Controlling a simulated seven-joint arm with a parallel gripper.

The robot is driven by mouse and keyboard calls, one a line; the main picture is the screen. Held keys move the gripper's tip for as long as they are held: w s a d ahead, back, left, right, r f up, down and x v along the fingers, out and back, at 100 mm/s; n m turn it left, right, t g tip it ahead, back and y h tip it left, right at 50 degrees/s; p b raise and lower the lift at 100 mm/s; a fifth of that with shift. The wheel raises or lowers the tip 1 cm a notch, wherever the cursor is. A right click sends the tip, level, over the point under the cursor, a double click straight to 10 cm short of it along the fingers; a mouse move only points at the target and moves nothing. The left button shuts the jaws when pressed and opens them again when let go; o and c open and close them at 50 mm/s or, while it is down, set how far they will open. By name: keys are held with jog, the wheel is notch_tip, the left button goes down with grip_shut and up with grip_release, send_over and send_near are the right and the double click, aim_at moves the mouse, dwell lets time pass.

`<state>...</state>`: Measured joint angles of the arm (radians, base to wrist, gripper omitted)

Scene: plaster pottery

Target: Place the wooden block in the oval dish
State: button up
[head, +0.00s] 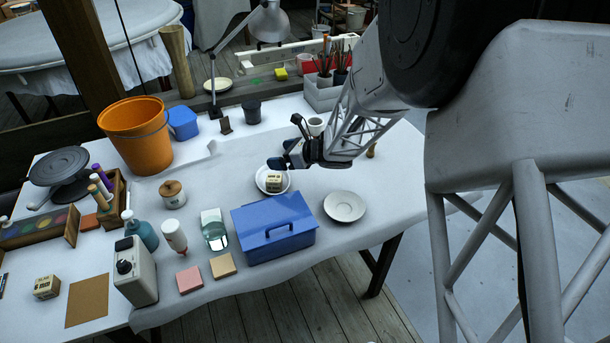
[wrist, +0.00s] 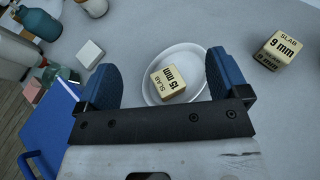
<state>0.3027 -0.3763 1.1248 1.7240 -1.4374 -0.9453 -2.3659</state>
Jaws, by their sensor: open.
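A pale wooden block (wrist: 168,82) marked "SLAB 15 mm" sits inside the white oval dish (wrist: 197,61), its faces tilted in the wrist view. In the head view the block (head: 273,183) shows in the dish (head: 260,184), behind the blue toolbox. My gripper (wrist: 160,82) is open, with a blue finger on either side of the block in the picture and a gap to each side. In the head view my gripper (head: 284,155) hangs just behind the dish, above the table. Its exact height over the block is unclear.
A second block (wrist: 277,51), marked "9 mm", stands right of the dish in the wrist view. Another labelled block (head: 46,287) is at far left.

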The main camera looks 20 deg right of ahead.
notch_tip(320, 180, up, 10)
jog(key=d+m+t+h, duration=0.2)
jog(key=m+h, duration=0.4)
jog(key=m, duration=0.4)
jog(key=s+d+r+m+g+h, duration=0.1)
jog(key=s+r+m+h, duration=0.55)
jog(key=m, duration=0.75)
jog(key=s+a+r+m+g+y, duration=0.1)
jog(key=s+a+m+g, duration=0.1)
jog(key=s+m, duration=0.4)
jog(key=s+a+r+m+g+y, duration=0.1)
jog(key=s+m, duration=0.6)
jog(key=s, duration=0.7)
jog(key=s+a+r+m+g+y, duration=0.1)
jog(key=s+a+r+m+g, duration=0.2)
jog(key=s, duration=0.7)
jog(key=a+m+g, duration=0.2)
jog(key=m, duration=0.2)
jog(key=shift+a, duration=0.15)
